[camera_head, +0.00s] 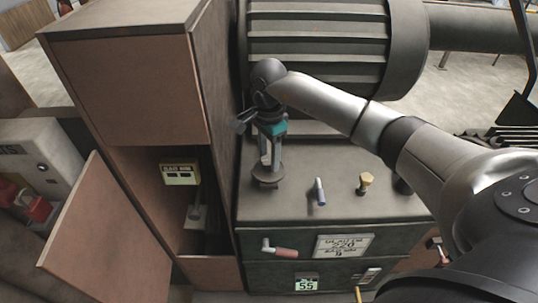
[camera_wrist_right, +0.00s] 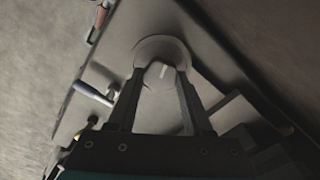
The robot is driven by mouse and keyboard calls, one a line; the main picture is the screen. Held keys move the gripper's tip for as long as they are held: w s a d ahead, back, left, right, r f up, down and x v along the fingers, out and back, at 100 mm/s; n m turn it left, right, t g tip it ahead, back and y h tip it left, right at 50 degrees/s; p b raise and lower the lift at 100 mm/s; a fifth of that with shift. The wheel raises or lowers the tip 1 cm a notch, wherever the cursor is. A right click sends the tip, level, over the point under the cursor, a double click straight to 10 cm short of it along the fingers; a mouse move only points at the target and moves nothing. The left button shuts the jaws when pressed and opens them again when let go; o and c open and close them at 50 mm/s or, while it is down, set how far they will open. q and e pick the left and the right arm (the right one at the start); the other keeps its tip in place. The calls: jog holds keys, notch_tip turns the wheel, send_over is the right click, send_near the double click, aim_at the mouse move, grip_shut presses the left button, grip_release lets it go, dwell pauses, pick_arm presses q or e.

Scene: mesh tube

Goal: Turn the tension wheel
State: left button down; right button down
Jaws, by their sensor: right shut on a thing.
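The tension wheel appears to be the round grey disc (camera_head: 264,184) on top of the dark cabinet, near its left rear corner. It also shows in the right wrist view (camera_wrist_right: 158,43), with a small knob with a white mark at its middle. My right gripper (camera_head: 267,172) points down over it. In the right wrist view, its two fingers (camera_wrist_right: 159,77) are shut on the wheel's knob, one on each side. The fingers hide part of the wheel. My left gripper is in neither view.
A blue-and-white lever (camera_head: 319,192) and a yellowish knob (camera_head: 365,183) stand on the cabinet top to the right. A large ribbed drum (camera_head: 320,40) lies behind. A tall brown cabinet (camera_head: 130,80) stands close on the left, its lower door open. A red handle (camera_head: 284,252) is on the front.

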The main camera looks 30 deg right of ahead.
aim_at(269, 159)
jog(key=m, duration=0.3)
jog(key=shift+m, duration=0.4)
jog(key=m, duration=0.4)
jog(key=shift+r+m+p, duration=0.1)
jog(key=shift+m+p, duration=0.2)
jog(key=shift+p, duration=0.1)
jog(key=m, duration=0.3)
jog(key=shift+p, duration=0.3)
jog(key=shift+m+p, duration=0.4)
jog(key=shift+m, duration=1.6)
jog(key=shift+c, duration=1.5)
grip_release()
notch_tip(269, 159, up, 15)
